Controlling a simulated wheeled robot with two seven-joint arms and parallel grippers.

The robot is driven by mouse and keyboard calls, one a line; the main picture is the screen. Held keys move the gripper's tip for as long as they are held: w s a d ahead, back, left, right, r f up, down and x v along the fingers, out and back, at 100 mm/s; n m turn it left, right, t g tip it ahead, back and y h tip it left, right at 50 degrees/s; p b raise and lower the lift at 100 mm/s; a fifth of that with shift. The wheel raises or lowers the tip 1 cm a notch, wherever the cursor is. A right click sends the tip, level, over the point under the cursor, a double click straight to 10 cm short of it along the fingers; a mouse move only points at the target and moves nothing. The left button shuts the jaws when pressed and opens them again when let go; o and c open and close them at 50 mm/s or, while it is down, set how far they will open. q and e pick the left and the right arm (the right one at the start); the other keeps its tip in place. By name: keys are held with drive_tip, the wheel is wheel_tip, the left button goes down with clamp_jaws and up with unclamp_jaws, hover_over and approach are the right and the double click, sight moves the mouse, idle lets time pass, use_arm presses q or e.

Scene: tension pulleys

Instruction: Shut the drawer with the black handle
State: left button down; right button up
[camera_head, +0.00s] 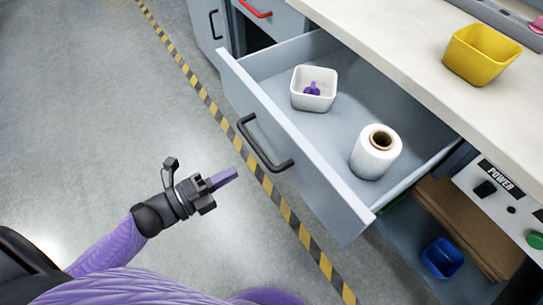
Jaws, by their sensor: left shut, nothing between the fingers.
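The drawer (355,113) under the workbench is pulled well out. Its grey front panel (310,175) carries a black handle (262,146). Inside the drawer are a white square container (313,90) holding a small purple object (312,88) and a white roll (374,153) with a brown core. My left gripper (232,174) is shut and empty, a little to the left of and below the handle in the picture, apart from it. My right gripper is not in view.
The pale worktop (400,40) runs above the drawer, with a yellow bin (480,53) on it. A blue bin (441,258) sits below right. Open floor (100,130) lies left, past a striped line (196,84).

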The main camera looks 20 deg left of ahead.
sight(277, 149)
use_arm(q)
drive_tip(key=b+x, duration=0.1)
drive_tip(key=x, duration=0.7)
drive_tip(key=shift+w+d+f+b, duration=0.1)
drive_tip(key=shift+w+b, duration=0.05)
drive_tip(key=shift+b, duration=0.25)
drive_tip(key=shift+w+d, duration=0.2)
drive_tip(key=shift+w, duration=0.1)
drive_tip(key=shift+w+d, duration=0.15)
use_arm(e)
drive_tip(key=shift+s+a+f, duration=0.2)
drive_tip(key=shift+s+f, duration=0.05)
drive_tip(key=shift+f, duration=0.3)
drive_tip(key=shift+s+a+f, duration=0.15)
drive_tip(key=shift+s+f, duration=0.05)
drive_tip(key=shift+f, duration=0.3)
